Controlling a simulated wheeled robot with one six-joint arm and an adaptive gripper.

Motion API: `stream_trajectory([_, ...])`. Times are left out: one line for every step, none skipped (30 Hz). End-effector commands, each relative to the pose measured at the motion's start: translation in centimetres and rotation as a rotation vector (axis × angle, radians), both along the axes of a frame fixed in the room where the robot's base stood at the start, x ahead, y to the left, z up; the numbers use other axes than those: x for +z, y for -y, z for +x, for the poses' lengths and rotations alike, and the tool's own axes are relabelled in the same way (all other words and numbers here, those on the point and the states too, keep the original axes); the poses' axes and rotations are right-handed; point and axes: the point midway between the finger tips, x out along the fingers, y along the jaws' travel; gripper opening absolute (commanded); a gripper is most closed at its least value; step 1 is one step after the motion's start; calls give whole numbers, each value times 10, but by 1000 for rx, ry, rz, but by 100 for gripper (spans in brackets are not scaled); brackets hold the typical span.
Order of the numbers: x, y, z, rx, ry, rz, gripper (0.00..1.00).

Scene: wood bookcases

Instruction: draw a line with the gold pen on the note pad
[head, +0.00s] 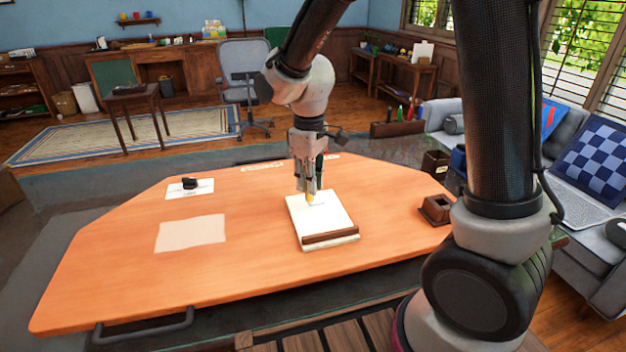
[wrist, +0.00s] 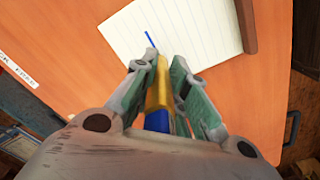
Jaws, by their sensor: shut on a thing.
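The note pad (head: 325,222) lies on the orange table (head: 120,270), with a dark brown strip (head: 331,237) along its near edge. My gripper (head: 308,190) is over the far part of the pad, pointing down. It is shut on the gold pen (head: 310,198). In the wrist view the pen (wrist: 158,85) sits between the fingers (wrist: 160,78), gold with a blue part. A short blue line (wrist: 150,39) shows on the ruled pad (wrist: 190,30) close to the pen. The pen's tip is hard to see, and I cannot tell whether it touches the paper.
A blank sheet (head: 190,233) and a white card (head: 178,191) with a black object (head: 190,183) lie on the table's left. The table's near left is clear.

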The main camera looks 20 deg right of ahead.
Motion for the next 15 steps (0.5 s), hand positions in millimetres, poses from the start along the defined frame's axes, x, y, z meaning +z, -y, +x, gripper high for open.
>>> stream_trajectory([0, -1, 0, 0, 0, 0, 0])
stream_trajectory([0, -1, 0, 0, 0, 0, 0])
stream_trajectory([0, -2, 0, 1, 0, 0, 0])
stream_trajectory([0, -2, 0, 1, 0, 0, 0])
stream_trajectory([0, -3, 0, 1, 0, 0, 0])
stream_trajectory([0, -5, 0, 2, 0, 0, 0])
stream_trajectory([0, -6, 0, 2, 0, 0, 0])
stream_trajectory([0, -7, 0, 2, 0, 0, 0])
stream_trajectory([0, -9, 0, 2, 0, 0, 0])
stream_trajectory([1, -10, 0, 2, 0, 0, 0])
stream_trajectory([1, -11, 0, 1, 0, 0, 0])
stream_trajectory([1, -13, 0, 1, 0, 0, 0])
stream_trajectory([1, -13, 0, 0, 0, 0, 0])
stream_trajectory([1, -14, 0, 0, 0, 0, 0])
stream_trajectory([1, -14, 0, 0, 0, 0, 0])
